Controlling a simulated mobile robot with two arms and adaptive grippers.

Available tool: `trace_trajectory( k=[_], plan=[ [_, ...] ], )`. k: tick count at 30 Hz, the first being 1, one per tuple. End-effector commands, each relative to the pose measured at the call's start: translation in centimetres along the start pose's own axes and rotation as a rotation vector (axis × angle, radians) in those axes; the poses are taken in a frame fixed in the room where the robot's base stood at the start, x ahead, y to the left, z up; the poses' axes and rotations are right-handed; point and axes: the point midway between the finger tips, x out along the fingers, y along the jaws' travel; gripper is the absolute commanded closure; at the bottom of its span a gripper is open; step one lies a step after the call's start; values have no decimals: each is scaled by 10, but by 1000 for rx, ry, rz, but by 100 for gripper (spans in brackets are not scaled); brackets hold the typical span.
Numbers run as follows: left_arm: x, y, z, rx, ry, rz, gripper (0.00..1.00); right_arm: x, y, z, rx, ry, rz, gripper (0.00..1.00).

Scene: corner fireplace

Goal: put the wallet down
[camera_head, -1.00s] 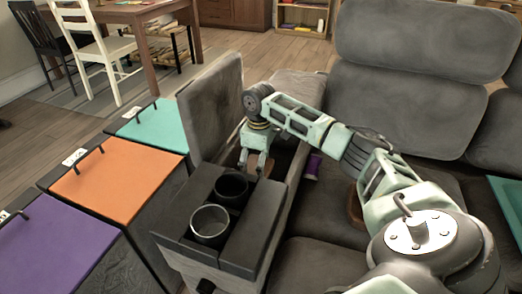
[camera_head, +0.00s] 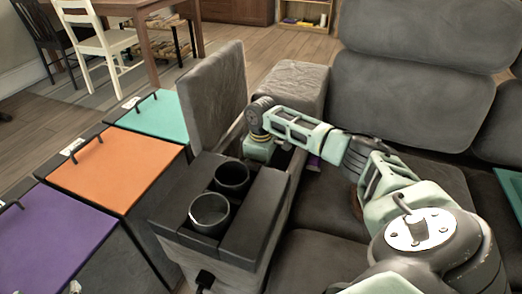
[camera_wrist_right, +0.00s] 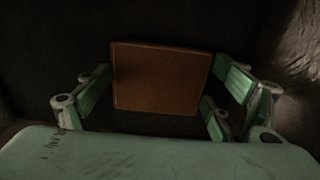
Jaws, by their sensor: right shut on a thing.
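The wallet (camera_wrist_right: 162,78) is a brown, nearly square leather piece, seen in the right wrist view between the fingers of my right gripper (camera_wrist_right: 156,92). The gripper is shut on it. In the head view my right gripper (camera_head: 262,151) reaches down into the open compartment of the grey sofa console (camera_head: 258,222), behind the cup holders. Its fingertips and the wallet are hidden there by the console. In the wrist view dark compartment walls surround the wallet; I cannot tell whether it touches the bottom. My left gripper is not in view.
The console's raised lid (camera_head: 212,100) stands left of the gripper. Two cup holders (camera_head: 210,213) are in front. Teal (camera_head: 152,120), orange (camera_head: 118,175) and purple (camera_head: 55,228) lidded bins line the left. A purple object (camera_head: 314,163) lies beside the console on the sofa.

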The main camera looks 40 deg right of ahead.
Motion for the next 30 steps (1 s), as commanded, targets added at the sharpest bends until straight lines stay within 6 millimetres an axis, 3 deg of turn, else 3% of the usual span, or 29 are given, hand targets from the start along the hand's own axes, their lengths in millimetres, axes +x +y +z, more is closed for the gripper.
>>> trace_trajectory(
  k=[12, 13, 17, 30],
  plan=[
    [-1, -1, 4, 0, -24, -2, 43, 2, 0, 0, 0, -1, -1, 42],
    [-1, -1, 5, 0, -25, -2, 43, 2, 0, 0, 0, -1, 0, 12],
    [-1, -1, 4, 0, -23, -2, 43, 2, 0, 0, 0, -1, 0, 1],
    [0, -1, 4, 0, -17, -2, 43, 0, 0, 0, 0, 1, 1, 0]
  ],
)
